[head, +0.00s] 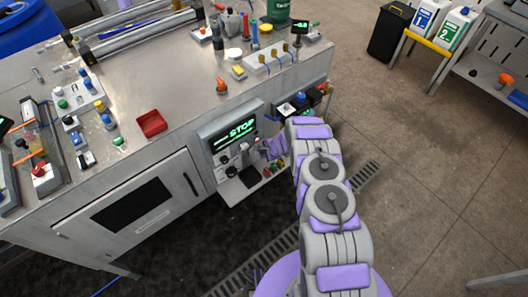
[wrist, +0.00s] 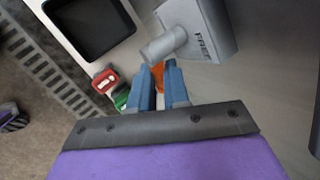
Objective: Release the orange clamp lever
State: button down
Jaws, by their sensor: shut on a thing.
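The orange clamp lever (wrist: 158,69) shows in the wrist view as a small orange piece between the blue fingertips of my gripper (wrist: 161,78). My gripper is shut on it, and the fingers hide most of it. A grey cylindrical part (wrist: 164,46) lies just beyond the fingertips, beside a grey block (wrist: 205,28) with lettering that seems to read FREE. In the head view my gripper (head: 266,150) is at the front of the workbench, right of the STOP display (head: 235,132). The lever cannot be made out there.
Red (wrist: 106,79) and green (wrist: 122,98) buttons sit close left of my fingers, near a dark recessed panel (wrist: 88,26). The workbench top (head: 170,85) carries a red tray (head: 151,123) and several small fixtures. The floor to the right (head: 430,170) is mostly clear.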

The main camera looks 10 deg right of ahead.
jog(key=r+p, duration=0.1)
jog(key=p, duration=0.1)
jog(key=shift+p, duration=0.3)
jog(key=h+p, duration=0.1)
jog(key=p, duration=0.2)
jog(key=shift+n+t, duration=0.3)
jog(key=shift+t, duration=0.1)
jog(key=shift+h+p, duration=0.3)
jog(key=shift+p, duration=0.25)
jog(key=shift+a+t+h+p, duration=0.15)
jog(key=shift+t+h+p, duration=0.35)
jog(key=shift+p, duration=0.2)
jog(key=n+t+h+b, duration=0.1)
jog(key=h+b, duration=0.1)
jog(key=b, duration=0.2)
jog(key=shift+r, duration=0.15)
jog(key=shift+r+n+t+h+b, duration=0.3)
jog(key=shift+r+t+h+b, duration=0.15)
jog(key=shift+b, duration=1.95)
jog(key=shift+f, duration=0.1)
jog(key=c, duration=1.4)
grip_release()
jog(key=shift+a, duration=0.1)
